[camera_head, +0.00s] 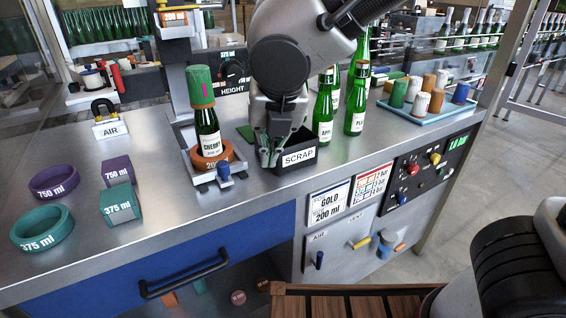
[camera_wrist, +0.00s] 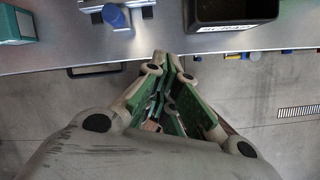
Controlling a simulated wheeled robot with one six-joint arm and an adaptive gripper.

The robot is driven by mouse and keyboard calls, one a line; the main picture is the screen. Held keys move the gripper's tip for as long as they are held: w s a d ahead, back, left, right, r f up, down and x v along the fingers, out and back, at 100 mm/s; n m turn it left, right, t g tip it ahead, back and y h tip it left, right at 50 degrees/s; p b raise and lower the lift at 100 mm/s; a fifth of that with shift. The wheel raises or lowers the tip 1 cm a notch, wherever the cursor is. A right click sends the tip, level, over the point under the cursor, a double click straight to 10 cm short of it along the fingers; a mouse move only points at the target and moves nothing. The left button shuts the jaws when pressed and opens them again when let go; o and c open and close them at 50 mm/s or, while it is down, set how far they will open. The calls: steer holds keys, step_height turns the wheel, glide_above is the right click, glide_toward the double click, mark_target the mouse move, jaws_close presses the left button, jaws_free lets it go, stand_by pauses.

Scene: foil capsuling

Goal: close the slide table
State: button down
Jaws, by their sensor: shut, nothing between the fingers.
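The slide table (camera_head: 206,182) is a small grey metal plate on the bench below the capsuling column, with a blue knob (camera_head: 223,170) at its front. In the wrist view the knob (camera_wrist: 114,16) is at the top left, above the bench edge. A green bottle labelled CHERRY (camera_head: 207,132) stands upright in an orange ring (camera_head: 223,151) on the plate, with a green capsule (camera_head: 200,86) on its neck. My gripper (camera_head: 268,162) is shut and empty, right of the knob and apart from it, in front of the scrap bin. Its fingers (camera_wrist: 172,58) show in the wrist view.
The black SCRAP bin (camera_head: 298,157) is close to my gripper's right. Teal and purple rings and blocks (camera_head: 120,203) lie left. A blue drawer (camera_head: 170,262) is below. Front bench surface is clear.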

steer(key=w+a+f+n, duration=0.1)
steer(key=f, duration=0.2)
steer(key=w+f+n, duration=0.1)
steer(key=f, duration=0.2)
steer(key=w+a+f+n, duration=0.1)
steer(key=w+f+n, duration=0.1)
steer(key=f, duration=0.1)
steer(key=shift+a+f, duration=0.15)
steer(key=shift+a, duration=0.15)
steer(key=shift+w+a, duration=0.7)
steer(key=shift+w, duration=0.3)
steer(key=shift+w+a+r, duration=0.2)
steer(key=shift+w+a, duration=0.1)
steer(key=shift+w, duration=0.2)
steer(key=shift+w, duration=0.1)
